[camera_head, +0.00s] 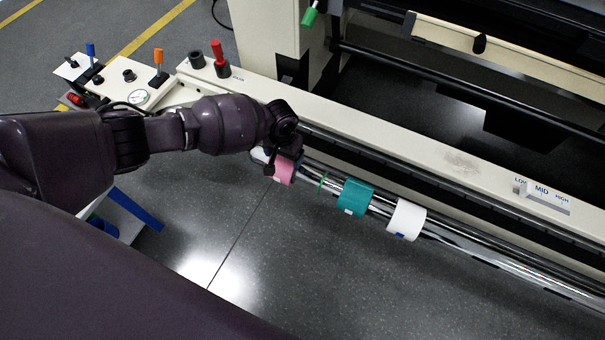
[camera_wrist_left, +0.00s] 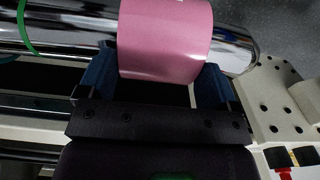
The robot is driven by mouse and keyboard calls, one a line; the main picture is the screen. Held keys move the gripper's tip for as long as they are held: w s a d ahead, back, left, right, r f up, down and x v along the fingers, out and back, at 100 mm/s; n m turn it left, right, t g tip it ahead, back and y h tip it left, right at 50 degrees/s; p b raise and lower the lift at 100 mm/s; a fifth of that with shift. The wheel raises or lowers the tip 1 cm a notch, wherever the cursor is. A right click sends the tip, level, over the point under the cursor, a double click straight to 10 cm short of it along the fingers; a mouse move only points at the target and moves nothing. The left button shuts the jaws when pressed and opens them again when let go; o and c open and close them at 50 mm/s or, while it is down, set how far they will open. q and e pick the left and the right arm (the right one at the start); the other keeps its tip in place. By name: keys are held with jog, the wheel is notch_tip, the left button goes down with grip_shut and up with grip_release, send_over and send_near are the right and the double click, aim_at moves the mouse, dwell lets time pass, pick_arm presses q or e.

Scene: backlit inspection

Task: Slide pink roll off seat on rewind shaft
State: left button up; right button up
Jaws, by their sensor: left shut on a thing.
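The pink roll (camera_head: 284,171) sits around the shiny rewind shaft (camera_head: 313,176), near the shaft's left end in the head view. It also shows large in the left wrist view (camera_wrist_left: 165,40), around the chrome shaft (camera_wrist_left: 80,28). My left gripper (camera_head: 279,163) is shut on the pink roll, with a blue finger pad at each side of it, seen in the left wrist view (camera_wrist_left: 160,80). A green ring mark (camera_head: 323,180) is on the shaft to the right of the pink roll, apart from it. My right gripper is not in view.
A teal roll (camera_head: 355,197) and a white roll (camera_head: 406,219) sit further right along the shaft. A cream machine rail (camera_head: 400,150) with a LOW, MID, HIGH scale runs behind the shaft. A control panel with levers (camera_head: 158,77) stands at the left.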

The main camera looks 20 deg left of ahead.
pick_arm(q)
jog(key=shift+a+f, duration=0.1)
jog(key=shift+a, duration=3.2)
jog(key=a+b, duration=0.1)
jog(key=a, duration=1)
jog(key=shift+w+a, duration=0.3)
dwell(1.0)
jog(key=shift+a, duration=0.1)
dwell(0.8)
